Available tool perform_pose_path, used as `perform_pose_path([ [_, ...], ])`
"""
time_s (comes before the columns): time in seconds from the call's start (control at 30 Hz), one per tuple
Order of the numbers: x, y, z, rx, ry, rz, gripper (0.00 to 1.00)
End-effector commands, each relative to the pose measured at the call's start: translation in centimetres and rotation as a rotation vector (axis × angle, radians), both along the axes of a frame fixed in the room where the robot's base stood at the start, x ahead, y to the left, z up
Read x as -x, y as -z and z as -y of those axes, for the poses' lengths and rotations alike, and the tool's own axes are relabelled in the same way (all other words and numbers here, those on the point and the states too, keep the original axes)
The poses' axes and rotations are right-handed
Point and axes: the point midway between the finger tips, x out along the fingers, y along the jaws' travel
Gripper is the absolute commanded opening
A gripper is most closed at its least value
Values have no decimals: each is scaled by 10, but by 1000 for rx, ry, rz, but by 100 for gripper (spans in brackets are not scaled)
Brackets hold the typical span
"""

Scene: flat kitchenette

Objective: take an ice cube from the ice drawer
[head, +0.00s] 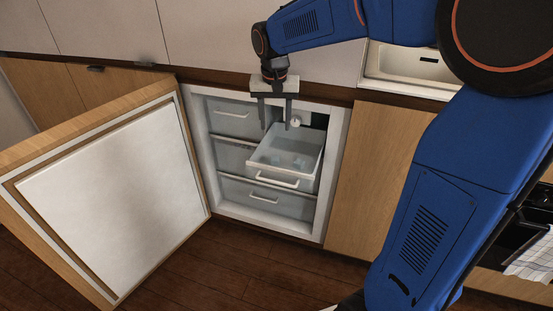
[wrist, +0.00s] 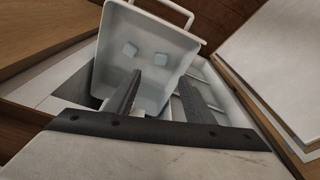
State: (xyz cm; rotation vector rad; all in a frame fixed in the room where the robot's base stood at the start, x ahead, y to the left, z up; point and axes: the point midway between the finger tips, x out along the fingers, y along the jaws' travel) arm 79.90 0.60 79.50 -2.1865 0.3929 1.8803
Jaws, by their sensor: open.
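The ice drawer (head: 308,168) is pulled out of the open freezer in the head view. It is a pale, clear-sided tray with a white handle bar. It also shows in the wrist view (wrist: 112,35). Two small bluish ice cubes lie apart on its floor in the wrist view, one ice cube (wrist: 130,49) to the left and another ice cube (wrist: 160,60) to the right. In the head view they are faint. My gripper (head: 275,127) is open and empty, pointing down above the drawer's back left part. Its two dark fingers show in the wrist view (wrist: 162,84).
The freezer door (head: 100,185) stands wide open on the left. A sink (head: 410,65) is set in the counter at upper right. The wood floor (head: 235,265) in front is clear.

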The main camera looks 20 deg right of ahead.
Motion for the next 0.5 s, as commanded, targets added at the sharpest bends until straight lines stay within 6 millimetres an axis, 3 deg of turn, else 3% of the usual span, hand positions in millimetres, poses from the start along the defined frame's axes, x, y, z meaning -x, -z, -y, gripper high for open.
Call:
perform_pose_path([
  [0.5,-12,89,5,0,-1,-2,48],
])
